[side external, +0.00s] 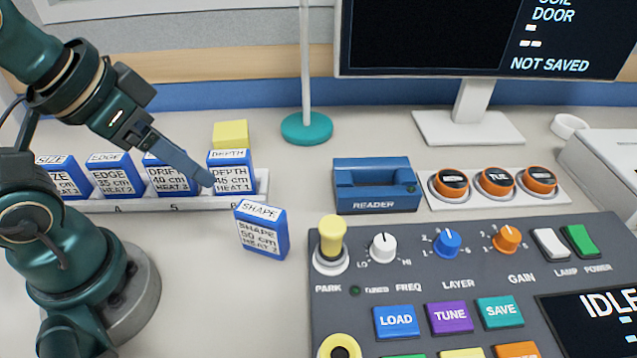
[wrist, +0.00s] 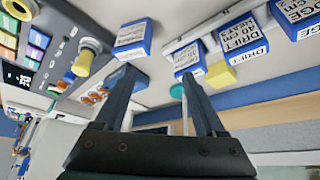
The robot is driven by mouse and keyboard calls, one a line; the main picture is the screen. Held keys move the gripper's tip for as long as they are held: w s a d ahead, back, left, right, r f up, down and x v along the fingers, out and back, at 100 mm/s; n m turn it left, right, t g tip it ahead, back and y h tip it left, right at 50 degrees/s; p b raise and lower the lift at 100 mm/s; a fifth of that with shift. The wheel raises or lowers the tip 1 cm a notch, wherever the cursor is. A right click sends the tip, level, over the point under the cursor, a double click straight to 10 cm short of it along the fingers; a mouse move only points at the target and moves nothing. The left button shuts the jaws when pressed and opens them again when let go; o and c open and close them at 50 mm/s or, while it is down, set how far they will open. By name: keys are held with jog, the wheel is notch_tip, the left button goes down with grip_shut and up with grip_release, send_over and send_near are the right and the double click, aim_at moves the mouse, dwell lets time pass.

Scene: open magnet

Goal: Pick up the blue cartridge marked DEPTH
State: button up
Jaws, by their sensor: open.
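The blue DEPTH cartridge (side external: 233,178) stands upright at the right end of the white rack, with a white label reading DEPTH 45 cm HEAT 1. In the wrist view, which is upside down, a blue cartridge (wrist: 188,58) near the right finger appears to be the same one. My gripper (side external: 208,182) shows edge-on in the side view, its tip overlapping the DEPTH cartridge's left edge. In the wrist view my gripper (wrist: 160,76) has its fingers apart with nothing between them. I cannot tell whether a finger touches the cartridge.
SIZE (side external: 62,178), EDGE (side external: 115,177) and DRIFT (side external: 165,178) cartridges stand left along the rack (side external: 140,205). The SHAPE cartridge (side external: 261,231) stands in front on the table. A yellow block (side external: 231,134) is behind DEPTH. The reader (side external: 375,187) and control panel (side external: 420,275) are right.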

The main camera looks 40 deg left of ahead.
jog(key=shift+o, duration=0.3)
jog(key=o, duration=0.4)
